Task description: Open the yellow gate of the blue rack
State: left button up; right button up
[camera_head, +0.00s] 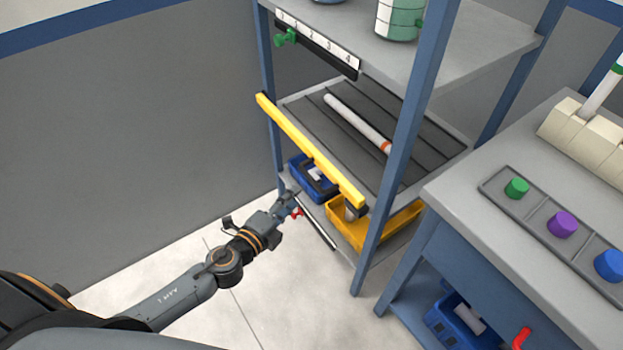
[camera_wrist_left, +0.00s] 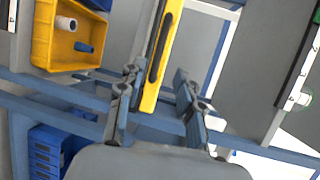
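The blue rack (camera_head: 398,140) stands in the middle of the head view. Its yellow gate (camera_head: 310,148) is a long bar across the front of the middle shelf (camera_head: 345,130), with a dark strip along it in the left wrist view (camera_wrist_left: 165,45). My left gripper (camera_head: 291,203) is below the gate, in front of the rack. In the left wrist view its two fingers (camera_wrist_left: 157,72) are spread apart, and the gate's end shows between them. The gate looks farther away than the fingers, and I cannot see any contact. My right gripper is not in view.
A white pipe with an orange band (camera_head: 358,122) lies on the middle shelf. Blue (camera_head: 312,178) and yellow (camera_head: 348,232) bins sit below. A numbered strip (camera_head: 318,45) fronts the upper shelf. A workbench (camera_head: 465,185) with coloured knobs stands right. Floor at left is clear.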

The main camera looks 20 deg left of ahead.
aim_at(311, 178)
pick_arm(q)
jog(key=x, duration=1)
jog(key=shift+a+f, duration=0.1)
grip_shut()
